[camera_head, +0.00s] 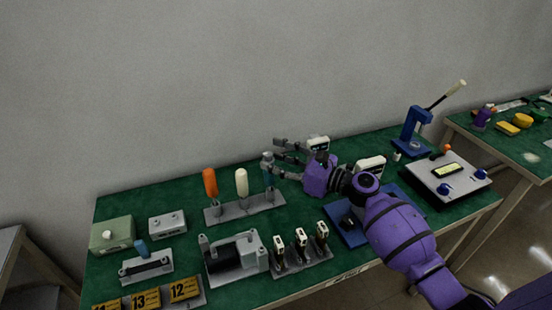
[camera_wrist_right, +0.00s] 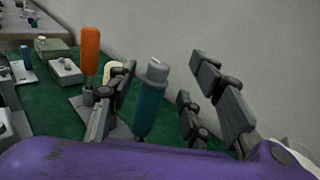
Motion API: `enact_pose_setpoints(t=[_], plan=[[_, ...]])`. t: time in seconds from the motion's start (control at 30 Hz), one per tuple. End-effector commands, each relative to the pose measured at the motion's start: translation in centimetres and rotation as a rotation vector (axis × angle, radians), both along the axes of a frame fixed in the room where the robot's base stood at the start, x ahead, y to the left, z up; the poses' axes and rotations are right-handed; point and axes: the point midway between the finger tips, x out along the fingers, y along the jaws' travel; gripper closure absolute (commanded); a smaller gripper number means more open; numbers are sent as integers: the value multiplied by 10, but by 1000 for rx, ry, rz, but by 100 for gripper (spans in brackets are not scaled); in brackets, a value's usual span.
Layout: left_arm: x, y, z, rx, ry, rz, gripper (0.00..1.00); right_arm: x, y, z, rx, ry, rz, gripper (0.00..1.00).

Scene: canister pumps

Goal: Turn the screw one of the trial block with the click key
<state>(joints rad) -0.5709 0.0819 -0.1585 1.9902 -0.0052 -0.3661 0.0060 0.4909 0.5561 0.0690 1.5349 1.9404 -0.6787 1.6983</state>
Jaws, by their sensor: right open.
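My right gripper (camera_head: 275,158) is open, with its fingers pointing left at the right end of the tool rack (camera_head: 238,207). A teal-handled tool with a grey cap (camera_head: 268,178), which may be the click key, stands upright there. In the right wrist view the teal handle (camera_wrist_right: 148,108) rises between the spread fingers (camera_wrist_right: 165,78), nearer the left ones. Contact cannot be told. The trial block is not clearly identifiable; a grey block with small fittings on top (camera_head: 167,226) stands left of the rack. My left gripper is not in view.
An orange handle (camera_head: 210,183) and a cream handle (camera_head: 241,182) stand upright in the same rack, close left of the gripper. A pump-like unit (camera_head: 233,256) and several small upright gauges stand in front. A blue press (camera_head: 412,130) and a control box (camera_head: 448,178) are at right.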

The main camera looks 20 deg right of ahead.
Motion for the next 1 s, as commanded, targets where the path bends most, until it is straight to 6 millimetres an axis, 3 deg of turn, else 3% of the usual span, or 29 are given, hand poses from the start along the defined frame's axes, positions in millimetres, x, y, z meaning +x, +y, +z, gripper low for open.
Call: enact_pose_setpoints(t=[0.6, 1.0], plan=[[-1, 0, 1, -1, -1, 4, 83, -79, -71, 1, 0, 0, -1, 54], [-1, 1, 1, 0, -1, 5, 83, -88, -79, 1, 0, -1, 0, 54]])
